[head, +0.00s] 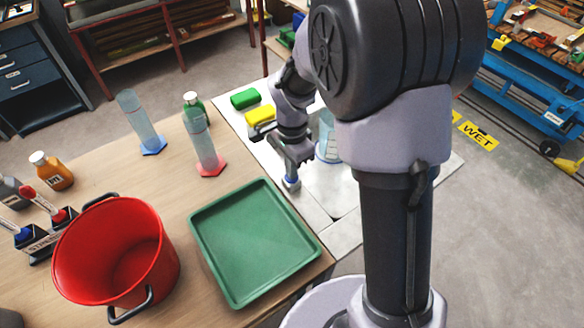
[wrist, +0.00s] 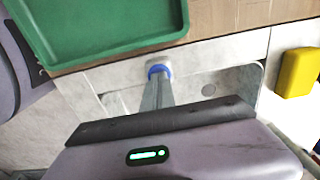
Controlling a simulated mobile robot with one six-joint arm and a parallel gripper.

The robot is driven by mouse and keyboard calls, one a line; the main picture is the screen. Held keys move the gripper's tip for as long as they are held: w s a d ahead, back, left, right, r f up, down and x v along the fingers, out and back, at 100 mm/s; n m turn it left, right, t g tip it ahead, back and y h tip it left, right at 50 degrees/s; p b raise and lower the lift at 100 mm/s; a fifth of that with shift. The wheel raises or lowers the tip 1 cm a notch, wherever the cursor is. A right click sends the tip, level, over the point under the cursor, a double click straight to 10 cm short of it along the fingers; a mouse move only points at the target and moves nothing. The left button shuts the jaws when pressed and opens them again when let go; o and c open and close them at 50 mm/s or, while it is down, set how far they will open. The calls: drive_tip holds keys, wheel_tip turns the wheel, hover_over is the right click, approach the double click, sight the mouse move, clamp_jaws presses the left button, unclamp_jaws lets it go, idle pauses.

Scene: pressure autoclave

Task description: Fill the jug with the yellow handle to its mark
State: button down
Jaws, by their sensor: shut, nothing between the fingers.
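My gripper (head: 291,164) is shut and empty, low over the pale counter near the front of the sink. A tap-like fitting with a blue ring (head: 291,184) stands just below it. The same blue ring (wrist: 158,71) shows in the wrist view, with a grey metal piece (wrist: 157,94) running from it toward my gripper; whether they touch, I cannot tell. A clear bluish vessel (head: 328,147) stands at the sink, partly hidden behind my arm. Its handle and mark are not visible, so I cannot tell whether it is the yellow-handled jug.
A green tray (head: 200,250) lies on the wooden table left of the sink. A red pot (head: 68,262), a blue-based cylinder (head: 143,124) and a red-based cylinder (head: 206,150) stand farther left. Yellow (head: 262,116) and green (head: 245,98) blocks lie behind my gripper.

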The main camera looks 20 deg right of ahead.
drive_tip(key=shift+s+f, duration=0.35)
idle(0.4)
wheel_tip(320, 180, up, 15)
drive_tip(key=p, duration=0.7)
drive_tip(key=shift+w+f, duration=0.15)
drive_tip(key=shift+w, duration=0.2)
wheel_tip(320, 180, down, 12)
drive_tip(key=b, duration=0.6)
drive_tip(key=shift+a, duration=0.15)
